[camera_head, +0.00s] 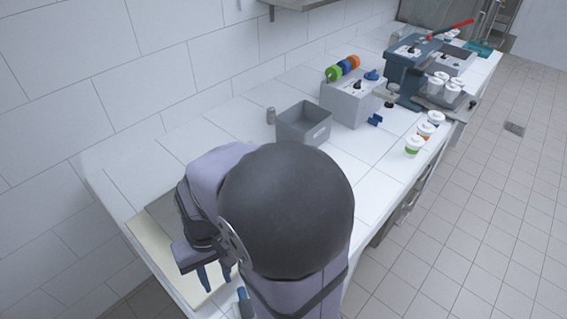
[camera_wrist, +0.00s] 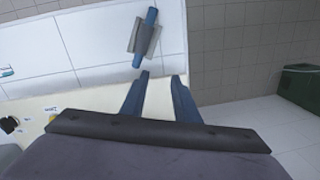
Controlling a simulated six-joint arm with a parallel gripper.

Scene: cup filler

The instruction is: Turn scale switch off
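My gripper (camera_head: 217,284) is at the near left end of the counter, pointing down. In the wrist view its two blue fingers (camera_wrist: 161,77) are apart with nothing between them. No scale switch can be clearly made out. A small black part (camera_wrist: 10,125) shows at the left edge of the wrist view; I cannot tell if it is a switch.
A cream board (camera_head: 150,240) lies under my gripper. A blue rod with a grey block (camera_wrist: 144,38) lies beyond the fingertips.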

